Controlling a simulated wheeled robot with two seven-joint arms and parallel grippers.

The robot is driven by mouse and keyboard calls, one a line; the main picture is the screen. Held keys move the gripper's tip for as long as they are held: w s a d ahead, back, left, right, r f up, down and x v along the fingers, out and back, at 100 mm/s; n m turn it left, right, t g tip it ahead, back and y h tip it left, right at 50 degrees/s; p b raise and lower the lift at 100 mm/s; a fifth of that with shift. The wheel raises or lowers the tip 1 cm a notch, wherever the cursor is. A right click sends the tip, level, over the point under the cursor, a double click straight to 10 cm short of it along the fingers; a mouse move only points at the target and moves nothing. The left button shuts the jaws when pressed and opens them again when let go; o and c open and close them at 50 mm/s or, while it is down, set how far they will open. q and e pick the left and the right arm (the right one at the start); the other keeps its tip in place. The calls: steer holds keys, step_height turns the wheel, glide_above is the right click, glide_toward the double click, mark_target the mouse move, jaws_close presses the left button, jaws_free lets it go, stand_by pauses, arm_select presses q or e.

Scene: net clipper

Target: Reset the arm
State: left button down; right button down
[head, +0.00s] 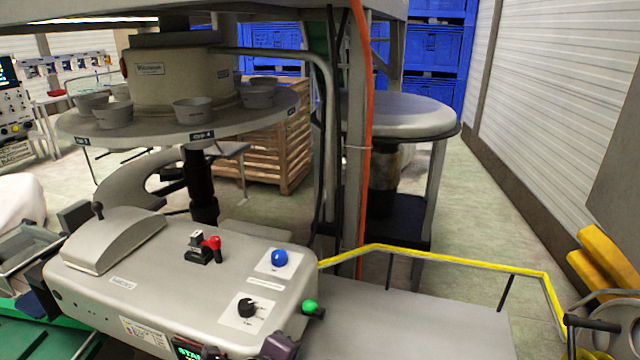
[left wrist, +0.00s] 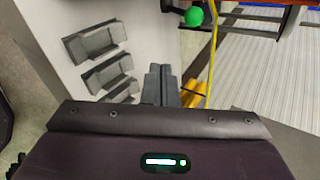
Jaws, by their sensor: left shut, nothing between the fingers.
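My left gripper (left wrist: 160,72) shows in the left wrist view with its two dark fingers together and nothing between them. A dark purplish part at the bottom edge of the head view (head: 279,347) looks like part of my left gripper or wrist; its fingers are hidden there. It is close to the front right corner of the grey machine housing (head: 140,275). The machine's green knob (head: 310,307) sticks out at that corner and also shows in the left wrist view (left wrist: 194,17), apart from the fingers. My right gripper is not in view.
The housing carries a blue button (head: 279,258), a black dial (head: 247,307) and a red-handled lever (head: 211,244). A yellow rail (head: 455,260) runs to the right. Behind stands a round table with cups (head: 150,128). Open floor (head: 500,190) lies at the right.

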arm_select(q)
steer(key=s+a+f+n+g+y, duration=0.2)
steer(key=s+a+f+n+g, duration=0.1)
steer(key=s+a+n, duration=0.65)
steer(key=s+a+f+n+g+y, duration=0.3)
steer(key=s+n, duration=0.4)
steer(key=n, duration=0.6)
step_height(320, 180, down, 30)
steer(key=s+a+g+h, duration=0.1)
steer(key=s+g, duration=0.1)
steer(key=s+a+f, duration=0.2)
steer(key=s+f, duration=0.7)
steer(key=s, duration=0.1)
steer(key=s+a+f, duration=0.2)
steer(key=s+f, duration=0.7)
steer(key=shift+s+f+m+g, duration=0.35)
steer(key=shift+s+f+g, duration=0.05)
